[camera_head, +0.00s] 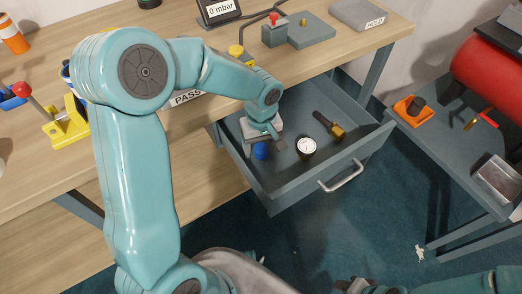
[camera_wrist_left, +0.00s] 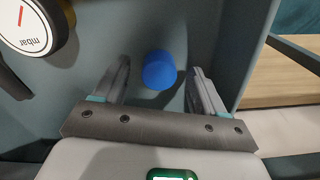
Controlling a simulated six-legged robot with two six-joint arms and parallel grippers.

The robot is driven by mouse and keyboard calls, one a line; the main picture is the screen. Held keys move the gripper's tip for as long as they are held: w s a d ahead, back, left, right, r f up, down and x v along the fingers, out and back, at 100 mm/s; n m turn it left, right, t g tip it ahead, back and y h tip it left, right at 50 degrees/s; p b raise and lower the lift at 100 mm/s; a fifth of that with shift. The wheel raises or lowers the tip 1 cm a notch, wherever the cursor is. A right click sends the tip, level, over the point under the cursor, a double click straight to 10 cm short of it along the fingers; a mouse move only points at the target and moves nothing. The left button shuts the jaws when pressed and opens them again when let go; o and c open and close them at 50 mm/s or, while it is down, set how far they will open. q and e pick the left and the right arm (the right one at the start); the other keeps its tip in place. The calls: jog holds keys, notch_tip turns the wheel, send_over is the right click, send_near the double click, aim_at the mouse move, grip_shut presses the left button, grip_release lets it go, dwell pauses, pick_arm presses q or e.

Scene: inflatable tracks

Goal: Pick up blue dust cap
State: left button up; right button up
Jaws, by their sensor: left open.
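The blue dust cap (camera_head: 261,151) lies in the open drawer, near its left wall. In the left wrist view the blue dust cap (camera_wrist_left: 160,70) lies just ahead of the gap between the fingers, beside the drawer wall. My left gripper (camera_head: 272,139) reaches down into the drawer above the cap. In the left wrist view my left gripper (camera_wrist_left: 158,80) is open, with a finger on each side of the cap and nothing held. My right arm shows only at the bottom right of the head view, and its fingers cannot be made out.
The grey drawer (camera_head: 335,173) also holds a round gauge (camera_head: 306,146) and a brass fitting with a dark handle (camera_head: 330,125). The drawer walls stand close around the gripper. A side table (camera_head: 450,150) stands at right.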

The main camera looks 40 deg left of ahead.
pick_arm(q)
jog(key=shift+f, duration=0.6)
jog(key=c, duration=1.1)
jog(key=shift+r, duration=0.15)
